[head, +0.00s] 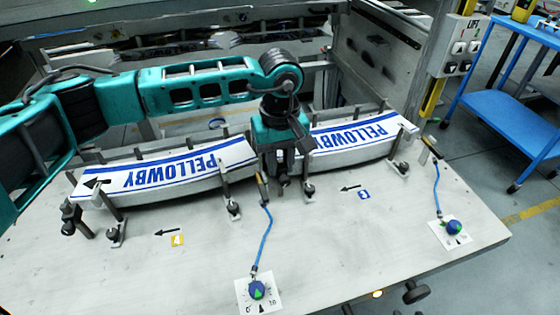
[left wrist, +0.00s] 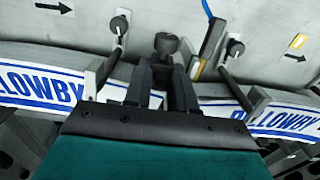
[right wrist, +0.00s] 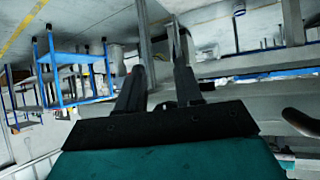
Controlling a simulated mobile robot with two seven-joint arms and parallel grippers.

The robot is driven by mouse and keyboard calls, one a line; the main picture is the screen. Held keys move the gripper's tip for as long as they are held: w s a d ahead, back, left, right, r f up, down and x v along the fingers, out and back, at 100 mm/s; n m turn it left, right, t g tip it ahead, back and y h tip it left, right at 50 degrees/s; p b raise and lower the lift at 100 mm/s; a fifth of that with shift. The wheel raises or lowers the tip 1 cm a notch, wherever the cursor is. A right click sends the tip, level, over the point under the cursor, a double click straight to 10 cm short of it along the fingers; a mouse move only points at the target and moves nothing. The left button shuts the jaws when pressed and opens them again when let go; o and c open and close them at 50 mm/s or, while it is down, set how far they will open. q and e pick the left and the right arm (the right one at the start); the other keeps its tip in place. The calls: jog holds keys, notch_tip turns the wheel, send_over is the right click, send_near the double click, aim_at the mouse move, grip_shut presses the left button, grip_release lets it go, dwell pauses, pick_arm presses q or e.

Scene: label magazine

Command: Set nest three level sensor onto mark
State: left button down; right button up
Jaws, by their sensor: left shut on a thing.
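My left gripper (head: 283,178) is lowered between the two label stacks, shut on a dark round knob (left wrist: 165,44); the grip itself is partly hidden. A sensor head on a blue cable (head: 263,187) stands beside that gripper, and also shows in the left wrist view (left wrist: 211,42). Its cable runs to a blue dial knob (head: 257,290) with a green pointer on a white scale card. A second blue dial knob (head: 454,227) sits at the right, cabled to another sensor head (head: 430,148). Which is nest three's is unclear. My right gripper (right wrist: 160,65) is open and empty.
Curved white PELLOWBY label stacks (head: 165,172) (head: 360,136) lie behind upright guides with clamp feet. A yellow tag (head: 177,240) and a blue tag (head: 363,195) mark the bench. A blue cart (head: 510,80) stands right.

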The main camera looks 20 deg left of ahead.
aim_at(280, 160)
pick_arm(q)
jog(key=c, duration=1.2)
grip_release()
jog(key=shift+f, duration=0.2)
notch_tip(280, 160, up, 13)
jog(key=shift+f, duration=0.1)
